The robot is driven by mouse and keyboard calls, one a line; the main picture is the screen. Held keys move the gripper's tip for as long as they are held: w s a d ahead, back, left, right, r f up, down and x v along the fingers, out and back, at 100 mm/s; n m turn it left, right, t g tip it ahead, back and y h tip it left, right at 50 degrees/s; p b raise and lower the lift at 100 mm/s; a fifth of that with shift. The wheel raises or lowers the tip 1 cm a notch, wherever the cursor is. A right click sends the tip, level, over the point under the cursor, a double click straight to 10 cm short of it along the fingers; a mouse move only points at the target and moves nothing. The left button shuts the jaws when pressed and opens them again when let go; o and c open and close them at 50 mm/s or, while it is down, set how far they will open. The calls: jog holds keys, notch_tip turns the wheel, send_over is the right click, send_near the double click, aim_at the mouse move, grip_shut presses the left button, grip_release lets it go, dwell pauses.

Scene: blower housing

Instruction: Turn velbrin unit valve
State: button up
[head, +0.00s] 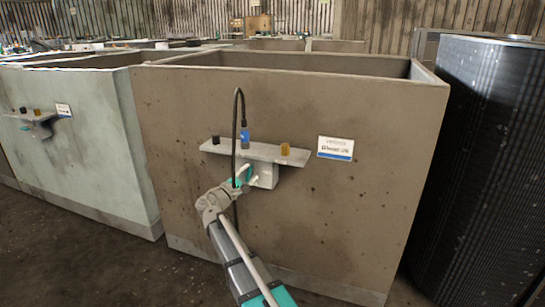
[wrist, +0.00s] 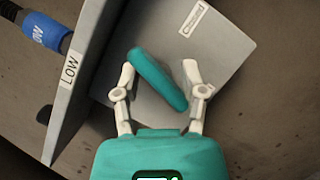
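The valve has a teal bar handle (wrist: 158,80) on a grey box (wrist: 225,45), seen in the wrist view. The handle lies diagonally, from upper left to lower right. My gripper (wrist: 160,70) is open, with one pale finger on each side of the handle. The handle's upper end is close to the left finger and its lower end close to the right; I cannot tell whether they touch. In the head view my gripper (head: 247,174) is at the grey box (head: 266,176) under a shelf on a brown tank (head: 360,220), and the handle cannot be made out.
The grey shelf (head: 262,152) carries a blue connector (head: 245,136) with a black cable and an amber knob (head: 285,149). A LOW label (wrist: 71,69) shows in the wrist view. A sign (head: 335,148) is on the tank. A pale tank (head: 95,140) stands left, a black cylinder (head: 485,150) right.

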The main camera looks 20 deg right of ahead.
jog(key=m+g+p, duration=0.1)
jog(key=m+p, duration=0.1)
jog(key=m, duration=0.1)
jog(key=m+g+y+p, duration=0.1)
jog(key=m, duration=0.3)
jog(key=shift+r+p, duration=0.15)
jog(key=shift+p, duration=0.25)
jog(key=r+v, duration=0.1)
jog(key=v, duration=1.3)
jog(key=s+d+r+m+g+y+p, duration=0.3)
jog(key=s+d+r+g+y+p, duration=0.25)
jog(key=d+p, duration=0.7)
jog(key=s+r+m+g+y+p, duration=0.2)
jog(key=s+r+y+p, duration=0.5)
jog(key=p, duration=1.5)
jog(key=shift+s+d+r+m+g+p, duration=0.3)
jog(key=shift+s+r+g, duration=0.55)
jog(key=shift+s+r, duration=1.6)
jog(key=shift+s+f, duration=0.2)
jog(key=shift+f, duration=0.05)
